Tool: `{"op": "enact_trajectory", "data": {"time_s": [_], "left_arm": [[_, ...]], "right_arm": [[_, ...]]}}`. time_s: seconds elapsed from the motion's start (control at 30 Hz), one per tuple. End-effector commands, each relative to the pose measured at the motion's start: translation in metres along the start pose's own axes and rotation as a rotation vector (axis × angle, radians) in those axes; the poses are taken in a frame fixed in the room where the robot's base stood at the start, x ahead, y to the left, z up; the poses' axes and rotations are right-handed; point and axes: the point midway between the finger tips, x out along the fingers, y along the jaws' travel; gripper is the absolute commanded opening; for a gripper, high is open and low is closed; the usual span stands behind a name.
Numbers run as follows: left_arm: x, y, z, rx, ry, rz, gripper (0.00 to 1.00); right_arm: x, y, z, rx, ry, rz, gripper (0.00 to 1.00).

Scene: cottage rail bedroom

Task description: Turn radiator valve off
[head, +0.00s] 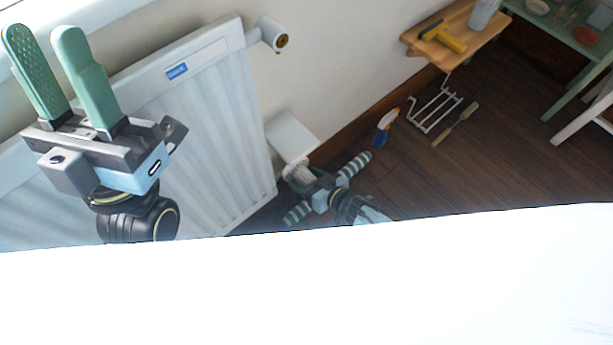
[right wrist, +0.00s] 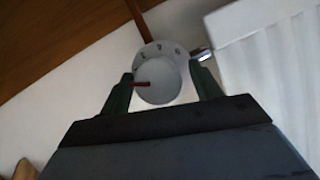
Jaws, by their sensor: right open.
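The white radiator (head: 200,110) stands against the wall in the left half of the head view. Its valve knob (right wrist: 158,80) is round and white, with numerals on its collar and a dark red pointer mark. In the head view the knob (head: 299,172) is low by the radiator's right edge, partly hidden. My right gripper (right wrist: 161,72) is open, with one green finger on each side of the knob; I cannot tell whether they touch it. My left gripper (head: 42,36) is open and empty, raised in front of the radiator's left part.
A white box (head: 293,136) is above the knob. A capped fitting (head: 273,36) sticks out at the radiator's top right. A wooden shelf (head: 462,22) holds a yellow-handled tool. A white rack (head: 435,110) lies on the dark floor. A white surface (head: 300,290) hides the lower head view.

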Motion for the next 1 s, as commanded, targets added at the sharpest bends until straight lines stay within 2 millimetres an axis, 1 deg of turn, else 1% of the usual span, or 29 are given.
{"op": "enact_trajectory", "data": {"time_s": [0.2,0.43,0.77,0.8,1.0], "left_arm": [[-0.0037,0.0003,-0.0064,-0.001,0.049,0.001,0.36],[-0.0034,0.0004,-0.0067,-0.001,0.051,0.001,0.36],[-0.0035,0.0005,-0.0066,-0.001,0.05,0.001,0.36],[-0.0035,0.0005,-0.0066,-0.001,0.05,0.001,0.36],[-0.0034,0.0005,-0.0066,-0.001,0.049,0.001,0.36]], "right_arm": [[0.0045,-0.0014,0.0009,-0.001,0.0,0.0,0.64],[0.0044,-0.0015,0.0006,-0.001,0.0,0.0,0.64],[0.0042,-0.0015,0.0009,-0.001,0.0,0.0,0.2],[0.0042,-0.0016,0.001,-0.001,0.0,0.0,0.19],[0.004,-0.0017,0.0013,-0.022,-0.001,0.009,0.19]]}}
